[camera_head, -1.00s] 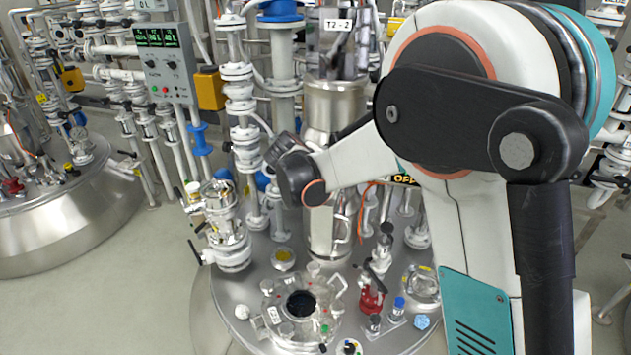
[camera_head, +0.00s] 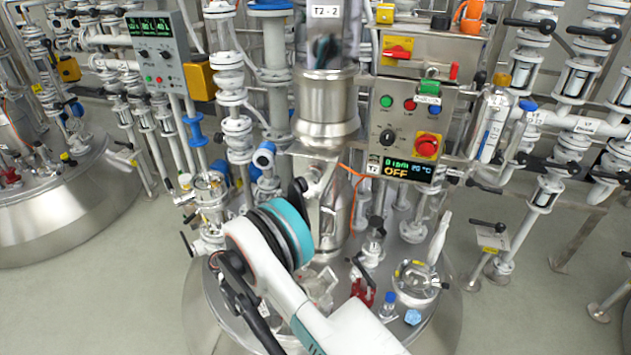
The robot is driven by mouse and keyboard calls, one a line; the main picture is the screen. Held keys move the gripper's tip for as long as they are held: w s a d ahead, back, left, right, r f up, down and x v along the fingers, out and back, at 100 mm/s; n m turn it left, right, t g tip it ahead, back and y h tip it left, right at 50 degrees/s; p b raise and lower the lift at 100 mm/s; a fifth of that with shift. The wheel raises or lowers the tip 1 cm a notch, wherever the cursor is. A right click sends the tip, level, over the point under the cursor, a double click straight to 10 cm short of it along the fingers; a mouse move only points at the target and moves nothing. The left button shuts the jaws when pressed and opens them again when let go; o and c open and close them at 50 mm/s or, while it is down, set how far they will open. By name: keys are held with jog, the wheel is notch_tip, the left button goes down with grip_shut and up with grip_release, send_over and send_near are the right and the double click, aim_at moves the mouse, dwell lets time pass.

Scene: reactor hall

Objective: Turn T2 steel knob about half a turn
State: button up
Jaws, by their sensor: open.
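The T2 control panel (camera_head: 412,125) stands right of the T2-2 steel column. A black rotary knob (camera_head: 388,138) sits at its lower left, beside a red emergency button (camera_head: 427,143) on a yellow plate. The display (camera_head: 406,169) below reads "OFF" in orange. I cannot pick out for certain a steel knob belonging to T2. My white and teal arm reaches up from the bottom over the vessel lid, left of and below the panel.
The steel vessel lid (camera_head: 218,315) carries several fittings, including a red valve (camera_head: 362,291) and a glass port (camera_head: 415,282). The T2-2 column (camera_head: 327,100) rises behind my arm. Another panel (camera_head: 160,57) stands left. Valves crowd the right. Floor is clear at lower left.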

aim_at(309, 181)
jog(key=b+x, duration=0.4)
jog(key=x, duration=0.9)
jog(key=shift+d+r, duration=0.15)
jog(key=c, duration=0.9)
